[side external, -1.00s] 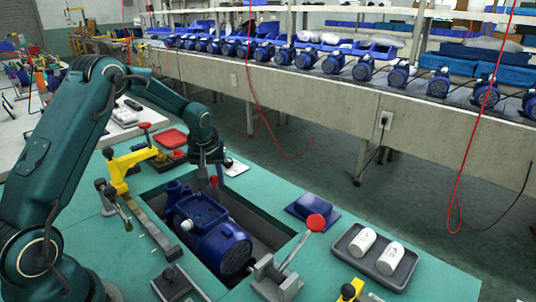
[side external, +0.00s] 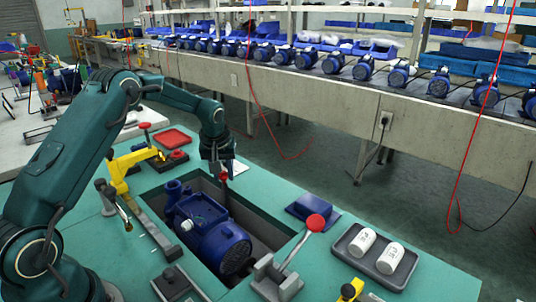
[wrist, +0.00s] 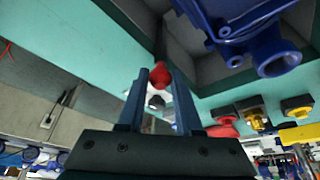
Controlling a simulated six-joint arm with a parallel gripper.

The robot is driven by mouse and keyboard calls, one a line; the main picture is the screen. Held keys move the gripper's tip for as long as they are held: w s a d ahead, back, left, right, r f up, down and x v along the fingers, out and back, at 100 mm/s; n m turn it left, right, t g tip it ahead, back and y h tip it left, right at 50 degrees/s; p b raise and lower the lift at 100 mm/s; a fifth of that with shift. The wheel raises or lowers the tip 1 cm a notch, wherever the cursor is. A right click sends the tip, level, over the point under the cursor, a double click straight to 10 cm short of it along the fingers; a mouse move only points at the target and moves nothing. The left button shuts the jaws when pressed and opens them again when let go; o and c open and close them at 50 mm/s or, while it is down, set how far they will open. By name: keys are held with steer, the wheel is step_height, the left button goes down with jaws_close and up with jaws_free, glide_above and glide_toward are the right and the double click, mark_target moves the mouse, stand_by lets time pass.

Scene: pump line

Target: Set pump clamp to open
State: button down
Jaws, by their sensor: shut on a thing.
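A blue pump (side external: 218,240) lies in a recess in the green bench. At the recess's far end, my gripper (side external: 222,172) points down with its fingers around a red knob (side external: 223,177). The wrist view shows the red knob (wrist: 160,76) between the two finger ends of my gripper (wrist: 161,80), which is shut on it. What the knob is fixed to is mostly hidden by the fingers. Another lever with a red knob (side external: 315,223) rises, tilted, from a grey clamp block (side external: 275,278) at the pump's near end. The blue pump (wrist: 250,30) also shows at the wrist view's top right.
A yellow clamp (side external: 122,170) stands left of the recess. A red tray (side external: 173,138) lies behind it. A conveyor with several pumps runs behind.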

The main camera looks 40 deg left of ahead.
steer(key=shift+w, duration=0.35)
steer(key=c, duration=0.6)
jaws_free()
steer(key=shift+s, duration=0.1)
steer(key=shift+v, duration=2.6)
